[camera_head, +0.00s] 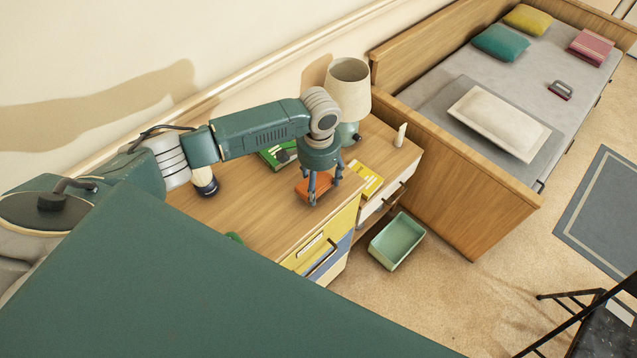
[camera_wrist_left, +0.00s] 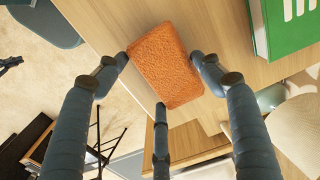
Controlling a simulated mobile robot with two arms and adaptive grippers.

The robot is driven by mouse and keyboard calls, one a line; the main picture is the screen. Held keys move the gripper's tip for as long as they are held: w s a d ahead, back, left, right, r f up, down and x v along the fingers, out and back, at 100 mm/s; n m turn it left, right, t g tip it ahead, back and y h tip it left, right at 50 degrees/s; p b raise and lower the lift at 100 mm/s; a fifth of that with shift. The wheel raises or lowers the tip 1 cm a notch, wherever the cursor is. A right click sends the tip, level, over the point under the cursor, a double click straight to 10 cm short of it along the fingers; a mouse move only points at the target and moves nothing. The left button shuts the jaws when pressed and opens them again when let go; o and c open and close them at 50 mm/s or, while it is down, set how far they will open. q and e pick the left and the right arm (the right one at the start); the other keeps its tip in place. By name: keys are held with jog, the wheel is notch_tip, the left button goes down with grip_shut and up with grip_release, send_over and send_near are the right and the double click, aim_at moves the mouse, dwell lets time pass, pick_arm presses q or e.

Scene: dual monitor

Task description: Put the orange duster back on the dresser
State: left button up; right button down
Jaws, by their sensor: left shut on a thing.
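The orange duster (camera_head: 302,187) is a rough orange block. It also shows in the left wrist view (camera_wrist_left: 165,65), between the dark fingers. My left gripper (camera_head: 313,192) is shut on it, with fingers at its sides and one at its near end. It is over the front part of the wooden dresser top (camera_head: 245,215); whether it touches the wood I cannot tell. The dresser also shows in the left wrist view (camera_wrist_left: 215,25). My right gripper is in neither view.
A green book (camera_head: 275,158) lies behind the gripper and a yellow book (camera_head: 366,181) to its right. A table lamp (camera_head: 349,90) stands at the back. A green bin (camera_head: 397,242) is on the floor by the dresser. The left part of the top has bare room.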

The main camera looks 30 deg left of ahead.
aim_at(319, 184)
pick_arm(q)
jog(key=shift+w+a+f, duration=0.1)
jog(key=shift+w+f, duration=0.05)
jog(key=shift+f, duration=0.7)
jog(key=shift+f, duration=0.1)
jog(key=o, duration=1)
notch_tip(319, 184, up, 12)
jog(key=b, duration=0.2)
jog(key=shift+r+b, duration=0.2)
jog(key=shift+b, duration=0.2)
jog(key=shift+f, duration=0.1)
